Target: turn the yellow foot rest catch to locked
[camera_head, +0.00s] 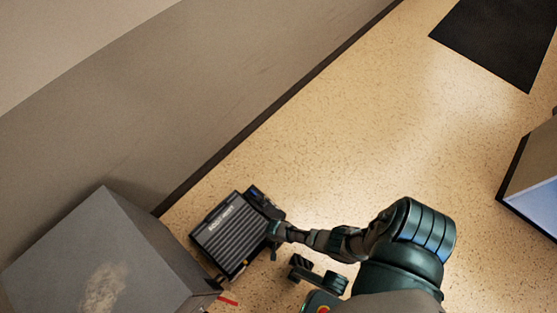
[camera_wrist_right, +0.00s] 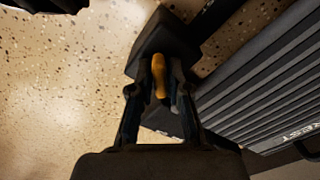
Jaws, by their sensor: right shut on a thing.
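The dark ribbed foot rest (camera_head: 228,238) lies on the floor against the wall, its plate tilted in the head view. Its ribbed plate (camera_wrist_right: 265,95) fills the right of the right wrist view. The yellow catch (camera_wrist_right: 158,73) stands upright on a dark block (camera_wrist_right: 148,48) beside the plate. My right gripper (camera_wrist_right: 156,92) is shut on the catch, with a finger on each side of it. In the head view the right gripper (camera_head: 274,234) is at the foot rest's right side, and the catch is too small to make out. My left gripper is not in view.
A grey cabinet (camera_head: 95,255) stands close to the left of the foot rest. A small red strip (camera_head: 229,300) lies on the floor near its corner. A dark mat (camera_head: 500,38) and a box-like piece (camera_head: 538,175) are at the right. The speckled floor between is clear.

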